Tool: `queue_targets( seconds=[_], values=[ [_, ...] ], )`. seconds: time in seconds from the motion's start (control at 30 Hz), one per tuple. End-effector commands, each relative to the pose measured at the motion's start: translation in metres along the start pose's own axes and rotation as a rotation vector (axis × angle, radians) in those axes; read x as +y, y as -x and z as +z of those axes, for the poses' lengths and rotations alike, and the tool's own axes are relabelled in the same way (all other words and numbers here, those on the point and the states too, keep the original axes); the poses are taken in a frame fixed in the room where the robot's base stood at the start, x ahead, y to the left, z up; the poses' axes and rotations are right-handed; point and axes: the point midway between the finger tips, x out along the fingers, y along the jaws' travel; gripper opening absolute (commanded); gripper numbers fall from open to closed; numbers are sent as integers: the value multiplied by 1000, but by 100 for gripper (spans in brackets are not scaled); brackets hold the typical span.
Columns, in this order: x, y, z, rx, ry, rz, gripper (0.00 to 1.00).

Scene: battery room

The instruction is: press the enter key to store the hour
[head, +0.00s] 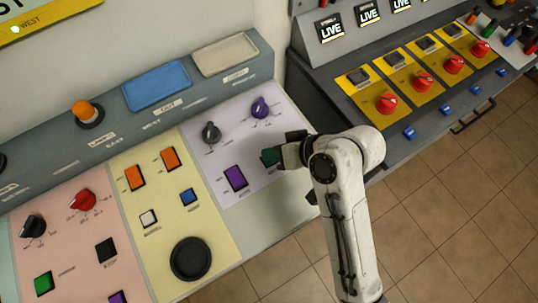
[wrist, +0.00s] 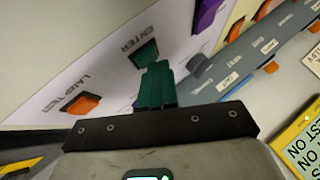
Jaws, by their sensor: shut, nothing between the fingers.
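The enter key is a dark green square key (wrist: 146,52) with the word ENTER beside it in the wrist view. It sits on the pale lilac panel (head: 222,193), and a bit of green shows at the fingertips in the head view. My gripper (wrist: 156,68) is shut and empty, its green fingers pressed together. The fingertips are right at the key's near edge in the wrist view; I cannot tell whether they touch it. In the head view my gripper (head: 280,155) reaches over the panel's right side and hides part of the key.
An orange key (wrist: 82,103), its label starting LAMP, lies beside the enter key. A purple key (head: 236,178) and grey (head: 211,132) and purple (head: 261,107) knobs share the panel. A yellow panel (head: 165,210) lies left; a console with red knobs (head: 387,103) stands right.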

Motion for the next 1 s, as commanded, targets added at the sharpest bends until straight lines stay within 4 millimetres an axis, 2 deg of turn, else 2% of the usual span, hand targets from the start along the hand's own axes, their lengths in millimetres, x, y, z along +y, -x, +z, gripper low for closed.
queue_targets(
  seconds=[0.63, 1.0],
  values=[
    [2, -3, 3, -2, -1, 0, 0],
    [-5, 7, -5, -2, -2, 0, 0]
  ],
)
